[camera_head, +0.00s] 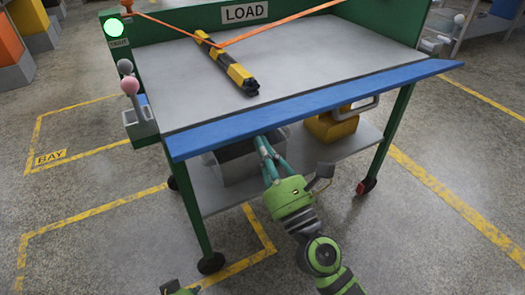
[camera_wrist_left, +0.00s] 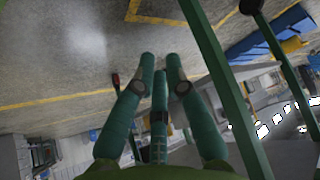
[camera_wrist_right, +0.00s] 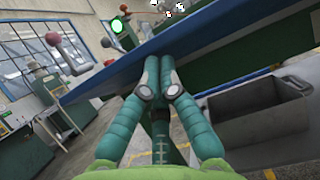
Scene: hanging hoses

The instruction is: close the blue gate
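The blue gate (camera_head: 330,101) is a long flat panel along the front edge of the grey cart top (camera_head: 320,55). It slopes outward from the edge, and its right end sticks out past the front leg. It also crosses the right wrist view (camera_wrist_right: 205,25). My right gripper (camera_head: 261,140) is below the gate, left of its middle, fingers pointing up to its underside. Its fingertips (camera_wrist_right: 160,62) are together with nothing between them; whether they touch the gate I cannot tell. My left gripper (camera_wrist_left: 160,62) has its fingers apart and empty, pointing toward the floor beside a green leg.
A yellow-black striped bar (camera_head: 228,67) lies on the cart top, with an orange strap (camera_head: 270,32) above. A grey bin (camera_head: 232,165) and yellow container (camera_head: 330,127) sit on the lower shelf (camera_head: 215,199). Levers with knobs (camera_head: 130,86) stand at the left corner. Floor in front is clear.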

